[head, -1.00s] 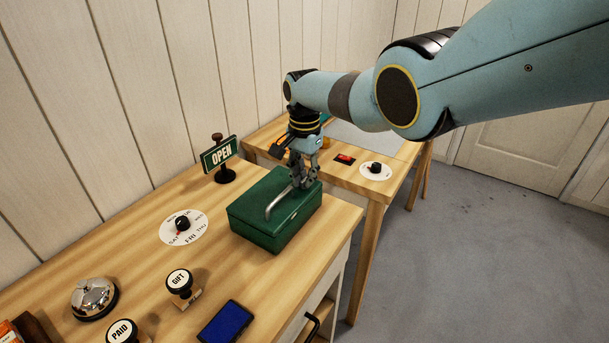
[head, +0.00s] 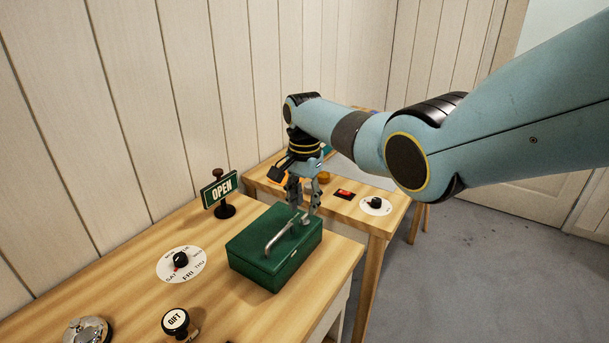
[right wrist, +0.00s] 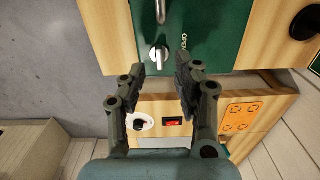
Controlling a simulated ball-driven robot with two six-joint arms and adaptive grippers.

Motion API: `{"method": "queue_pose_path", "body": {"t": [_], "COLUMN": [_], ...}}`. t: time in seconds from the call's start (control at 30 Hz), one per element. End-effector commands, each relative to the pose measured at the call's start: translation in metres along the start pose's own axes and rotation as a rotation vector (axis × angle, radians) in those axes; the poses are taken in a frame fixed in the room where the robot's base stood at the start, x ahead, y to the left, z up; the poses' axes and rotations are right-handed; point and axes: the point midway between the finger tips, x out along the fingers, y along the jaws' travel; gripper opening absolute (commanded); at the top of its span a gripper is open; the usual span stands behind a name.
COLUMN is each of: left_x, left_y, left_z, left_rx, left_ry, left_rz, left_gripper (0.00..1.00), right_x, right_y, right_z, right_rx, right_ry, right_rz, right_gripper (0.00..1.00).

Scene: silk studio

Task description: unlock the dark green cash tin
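The dark green cash tin (head: 262,262) stands shut on the wooden counter, with a silver bar handle (head: 280,236) on its lid. A small silver turn knob (head: 305,218) sits on the lid beyond the handle. The right wrist view shows the knob (right wrist: 158,57) with the word OPEN printed on the lid beside it. My right gripper (head: 303,203) points down above the knob. Its fingers (right wrist: 160,74) are apart in the right wrist view, with nothing between them, and the knob lies just beyond the tips. My left gripper is not in view.
An OPEN sign (head: 220,190) stands behind the tin. A day dial (head: 181,264), a GIFT stamp (head: 176,322) and a bell (head: 88,331) are on the counter to the left. A second table with a red switch (head: 344,194) and a dial (head: 376,205) lies beyond.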

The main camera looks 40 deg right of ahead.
Motion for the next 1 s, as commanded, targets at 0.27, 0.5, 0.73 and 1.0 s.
{"method": "queue_pose_path", "body": {"t": [0.27,0.5,0.73,1.0], "left_x": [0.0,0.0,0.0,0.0], "left_y": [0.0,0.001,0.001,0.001], "left_z": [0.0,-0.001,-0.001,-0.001], "left_rx": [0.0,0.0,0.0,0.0], "left_ry": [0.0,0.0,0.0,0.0], "left_rz": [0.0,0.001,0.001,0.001], "left_gripper": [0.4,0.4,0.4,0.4], "right_x": [-0.062,-0.087,-0.088,-0.088], "right_y": [0.0,0.0,0.0,0.0], "right_z": [-0.001,-0.001,-0.001,-0.001], "right_rx": [0.0,0.0,0.0,0.0], "right_ry": [0.003,0.001,0.0,0.0], "right_rz": [-0.002,0.0,0.001,0.001], "right_gripper": [0.32,0.32,0.32,0.32]}}
